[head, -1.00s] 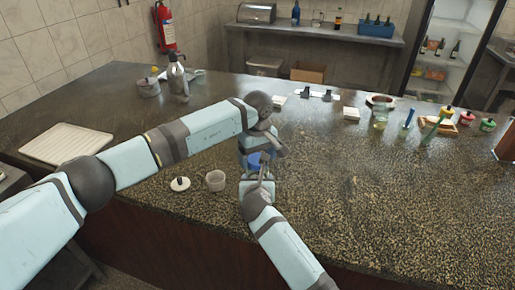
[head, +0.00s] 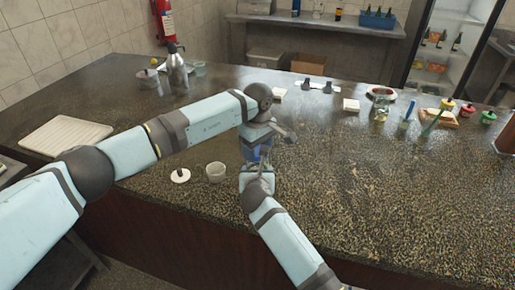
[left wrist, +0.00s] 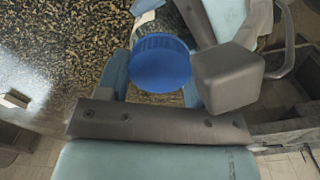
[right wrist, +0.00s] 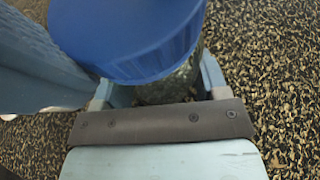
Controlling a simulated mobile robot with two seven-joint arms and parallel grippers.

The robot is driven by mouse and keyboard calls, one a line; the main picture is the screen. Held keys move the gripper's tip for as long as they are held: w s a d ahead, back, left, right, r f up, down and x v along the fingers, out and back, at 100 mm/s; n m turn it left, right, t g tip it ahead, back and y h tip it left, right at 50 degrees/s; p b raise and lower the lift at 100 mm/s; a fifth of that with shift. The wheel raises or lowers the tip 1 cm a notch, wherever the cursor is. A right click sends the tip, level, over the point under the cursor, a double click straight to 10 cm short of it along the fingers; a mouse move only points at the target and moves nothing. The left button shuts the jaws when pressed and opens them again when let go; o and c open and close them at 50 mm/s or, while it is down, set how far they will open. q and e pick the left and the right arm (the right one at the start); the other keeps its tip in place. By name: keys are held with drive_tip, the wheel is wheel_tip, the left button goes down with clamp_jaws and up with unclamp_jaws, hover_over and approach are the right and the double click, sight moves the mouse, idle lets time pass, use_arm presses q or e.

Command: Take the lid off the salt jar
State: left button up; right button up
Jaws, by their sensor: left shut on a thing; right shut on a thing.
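The blue lid (left wrist: 160,63) is between the fingers of my left gripper (left wrist: 155,90), which is shut on it. In the head view my left gripper (head: 252,150) points down over the counter's near part, with a little blue showing. In the right wrist view the lid (right wrist: 130,35) is large, just above a clear glass jar (right wrist: 172,85). My right gripper (right wrist: 160,90) is shut around that jar. In the head view the right gripper (head: 260,166) is close below the left one and covers most of the jar. I cannot tell whether lid and jar still touch.
A white lid with a dark knob (head: 180,176) and a small open cup (head: 215,172) stand left of the grippers. A white ribbed tray (head: 66,136) lies at the far left. Several jars and a wooden board (head: 440,119) stand back right. The counter's right front is clear.

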use_arm(q)
drive_tip(key=o, duration=1)
drive_tip(key=shift+r, duration=0.1)
wheel_tip(320, 180, up, 4)
drive_tip(key=shift+r, duration=0.2)
drive_tip(key=shift+c, duration=0.3)
wheel_tip(320, 180, up, 3)
drive_tip(key=m, duration=0.2)
drive_tip(key=shift+f+m, duration=0.1)
drive_tip(key=shift+m, duration=0.5)
drive_tip(key=shift+f, duration=3.7)
